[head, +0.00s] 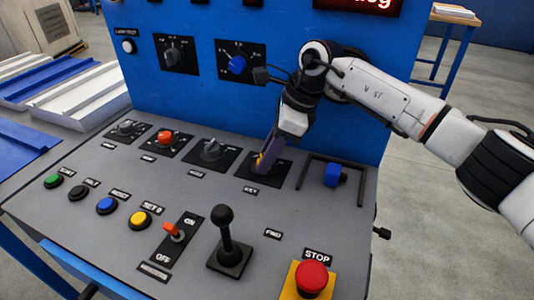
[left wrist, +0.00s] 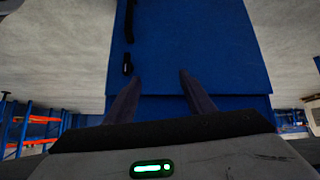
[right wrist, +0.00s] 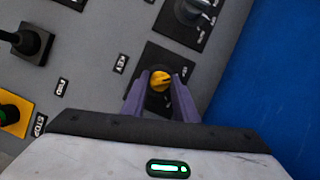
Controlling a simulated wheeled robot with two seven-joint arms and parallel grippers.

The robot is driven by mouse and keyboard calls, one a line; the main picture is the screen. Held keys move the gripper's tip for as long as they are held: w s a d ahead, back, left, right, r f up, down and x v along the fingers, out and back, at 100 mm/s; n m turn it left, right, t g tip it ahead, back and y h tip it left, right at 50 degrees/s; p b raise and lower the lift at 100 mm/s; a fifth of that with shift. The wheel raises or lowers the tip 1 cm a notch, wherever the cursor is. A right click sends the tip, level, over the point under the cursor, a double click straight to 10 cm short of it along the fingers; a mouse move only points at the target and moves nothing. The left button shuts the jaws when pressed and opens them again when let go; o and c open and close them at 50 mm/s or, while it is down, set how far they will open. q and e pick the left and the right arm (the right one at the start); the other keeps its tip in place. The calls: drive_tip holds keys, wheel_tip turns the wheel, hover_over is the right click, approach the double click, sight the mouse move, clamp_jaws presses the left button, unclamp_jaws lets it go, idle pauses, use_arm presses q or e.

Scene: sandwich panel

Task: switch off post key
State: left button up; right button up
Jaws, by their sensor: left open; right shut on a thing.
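The key switch is a yellow knob on a black square plate with a KEY label (right wrist: 121,64) beside it. In the right wrist view the yellow key knob (right wrist: 161,81) sits between the fingertips of my right gripper (right wrist: 160,85). My right gripper (head: 265,162) reaches down onto the key plate (head: 281,172) in the head view and is shut on the knob, hiding most of it. My left gripper (left wrist: 155,85) is open and empty in the left wrist view, in front of a blue surface, and is out of the head view.
Nearby on the grey desk are a grey rotary knob (head: 211,150), a blue handle in a black frame (head: 333,175), a black joystick (head: 227,238), a red STOP button (head: 312,277) and an orange toggle (head: 173,231). The blue upright panel (head: 190,95) stands behind.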

drive_tip(key=shift+w+r+n, duration=0.1)
drive_tip(key=shift+n, duration=0.4)
drive_tip(key=o, duration=1)
wheel_tip(320, 180, up, 10)
drive_tip(key=shift+p, duration=0.55)
